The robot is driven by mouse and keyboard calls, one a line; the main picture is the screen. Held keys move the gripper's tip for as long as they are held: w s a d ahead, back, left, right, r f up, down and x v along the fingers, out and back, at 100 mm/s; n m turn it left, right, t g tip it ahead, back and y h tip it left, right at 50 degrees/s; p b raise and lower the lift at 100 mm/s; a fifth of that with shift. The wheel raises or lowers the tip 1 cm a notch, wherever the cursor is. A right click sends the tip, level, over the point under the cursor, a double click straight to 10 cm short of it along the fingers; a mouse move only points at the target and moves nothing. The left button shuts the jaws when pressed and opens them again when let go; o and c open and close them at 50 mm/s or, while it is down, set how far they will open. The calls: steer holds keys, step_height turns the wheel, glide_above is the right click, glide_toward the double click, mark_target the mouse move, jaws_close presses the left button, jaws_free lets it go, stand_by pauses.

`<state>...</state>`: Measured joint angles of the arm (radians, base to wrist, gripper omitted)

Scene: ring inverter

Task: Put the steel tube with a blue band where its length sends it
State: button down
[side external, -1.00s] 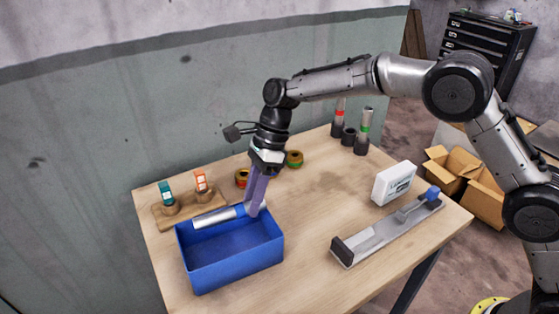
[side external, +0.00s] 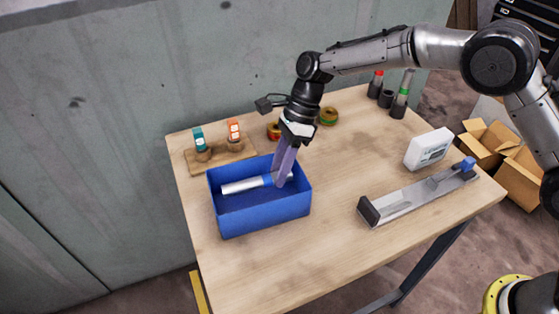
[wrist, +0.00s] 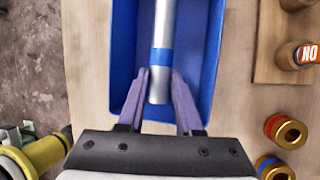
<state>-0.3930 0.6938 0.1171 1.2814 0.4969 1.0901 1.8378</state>
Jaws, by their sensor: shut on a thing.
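The steel tube (side external: 240,186) with its blue band lies roughly level inside the walls of the blue bin (side external: 265,216). My gripper (side external: 281,181) reaches down into the bin at its right end and is shut on the tube near the band. In the wrist view the tube (wrist: 165,22) runs lengthwise along the bin (wrist: 208,55), its near end between my two purple fingers (wrist: 160,88). I cannot tell whether the tube touches the bin floor. A grey measuring channel (side external: 410,196) with a black end block and a blue end piece lies empty at the right.
A white labelled box (side external: 428,148) stands behind the channel. A wooden board (side external: 222,158) with teal and orange tags is behind the bin. Brass rings (side external: 328,116) sit near my wrist. Red-banded (side external: 376,82) and green-banded (side external: 402,92) tubes stand in black holders at the back. The table's front is clear.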

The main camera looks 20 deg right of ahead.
mark_target(280, 197)
steer(key=shift+f, duration=2.8)
steer(key=c, duration=0.5)
jaws_free()
steer(key=shift+f, duration=0.1)
steer(key=v, duration=1.4)
